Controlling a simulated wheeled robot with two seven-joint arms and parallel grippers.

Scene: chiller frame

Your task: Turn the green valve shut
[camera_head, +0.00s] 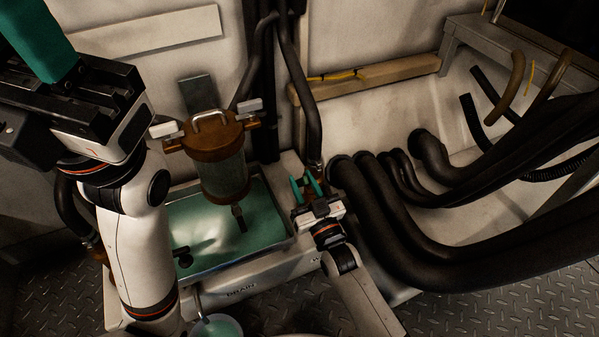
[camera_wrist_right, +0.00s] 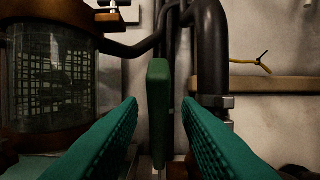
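The green valve handle (camera_wrist_right: 158,112) is a narrow upright bar in the middle of the right wrist view, in front of a dark pipe. My right gripper (camera_wrist_right: 160,104) is open, with one teal finger on each side of the handle. Gaps show between the handle and both fingers, so it appears not gripped. In the head view my right gripper (camera_head: 307,186) is at the pipe right of the green tray, and its fingers largely hide the handle. My left gripper (camera_head: 36,42) is raised at the upper left, cut off by the picture edge; its opening cannot be judged.
A brown-capped glass canister (camera_head: 224,176) stands over the green drain tray (camera_head: 268,196), left of my right gripper. Thick black hoses (camera_head: 395,225) crowd the right side. A wooden ledge (camera_head: 385,77) with a yellow cable runs along the back wall.

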